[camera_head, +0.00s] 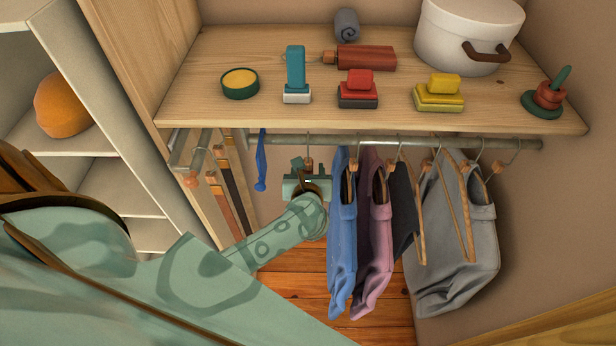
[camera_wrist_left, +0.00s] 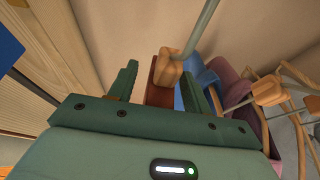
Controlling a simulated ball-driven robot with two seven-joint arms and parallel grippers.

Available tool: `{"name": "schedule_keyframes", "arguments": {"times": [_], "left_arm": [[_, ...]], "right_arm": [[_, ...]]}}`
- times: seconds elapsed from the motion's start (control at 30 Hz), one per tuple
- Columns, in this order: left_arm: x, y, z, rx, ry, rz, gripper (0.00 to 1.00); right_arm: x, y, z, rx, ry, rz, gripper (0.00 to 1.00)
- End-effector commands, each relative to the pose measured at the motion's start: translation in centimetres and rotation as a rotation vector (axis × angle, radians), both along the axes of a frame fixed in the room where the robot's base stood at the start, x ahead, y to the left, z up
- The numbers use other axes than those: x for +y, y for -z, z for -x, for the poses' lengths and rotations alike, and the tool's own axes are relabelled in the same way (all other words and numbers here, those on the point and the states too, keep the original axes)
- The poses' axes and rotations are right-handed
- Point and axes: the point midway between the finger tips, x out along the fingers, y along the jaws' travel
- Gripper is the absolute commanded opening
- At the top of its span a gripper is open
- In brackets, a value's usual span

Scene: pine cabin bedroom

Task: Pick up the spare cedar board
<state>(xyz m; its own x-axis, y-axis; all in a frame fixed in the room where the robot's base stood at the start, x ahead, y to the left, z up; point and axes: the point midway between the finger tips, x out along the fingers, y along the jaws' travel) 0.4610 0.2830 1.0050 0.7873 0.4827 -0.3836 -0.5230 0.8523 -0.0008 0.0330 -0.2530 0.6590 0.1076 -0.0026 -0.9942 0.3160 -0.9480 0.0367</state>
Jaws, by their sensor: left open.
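A reddish-brown board (camera_wrist_left: 158,94) with a pale wooden top piece and a grey metal hook shows in the left wrist view; I take it for the cedar board. It lies between my left gripper's two green fingers, which are open, with no clear grip on it. In the head view its pale top (camera_head: 308,164) hangs below the rail, and the rest is hidden by my gripper. My left gripper (camera_head: 306,184) is there under the rail, left of the blue garment. My right gripper is not in view.
Garments, the nearest a blue one (camera_head: 342,230), hang close right of the gripper from the rail (camera_head: 400,142). A blue strap (camera_head: 262,165) hangs left. The shelf (camera_head: 300,112) above holds stacked blocks, a white pot (camera_head: 460,35) and a reddish-brown block with a tan end (camera_head: 366,58).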

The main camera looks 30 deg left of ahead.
Motion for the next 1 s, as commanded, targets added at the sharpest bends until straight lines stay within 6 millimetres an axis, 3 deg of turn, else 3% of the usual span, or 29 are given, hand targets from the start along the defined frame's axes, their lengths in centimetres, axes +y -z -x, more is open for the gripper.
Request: {"name": "schedule_keyframes", "arguments": {"times": [0.13, 0.3, 0.67, 0.97, 1.0], "left_arm": [[0.0, 0.0, 0.0, 0.000, 0.000, 0.000, 0.46], [0.0, 0.0, 0.1, 0.000, 0.000, 0.000, 0.00], [-0.1, -0.3, 0.1, 0.000, 0.000, 0.001, 0.00], [-0.1, -3.9, 0.1, -0.003, 0.000, 0.002, 0.00], [-0.7, -3.4, 1.0, 0.003, 0.001, 0.004, 0.00]], "right_arm": [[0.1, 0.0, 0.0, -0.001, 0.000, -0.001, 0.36], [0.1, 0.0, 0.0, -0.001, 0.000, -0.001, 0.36], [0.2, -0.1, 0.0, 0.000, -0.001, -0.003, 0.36], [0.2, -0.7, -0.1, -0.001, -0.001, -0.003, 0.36], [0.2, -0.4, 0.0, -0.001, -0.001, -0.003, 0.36]]}}
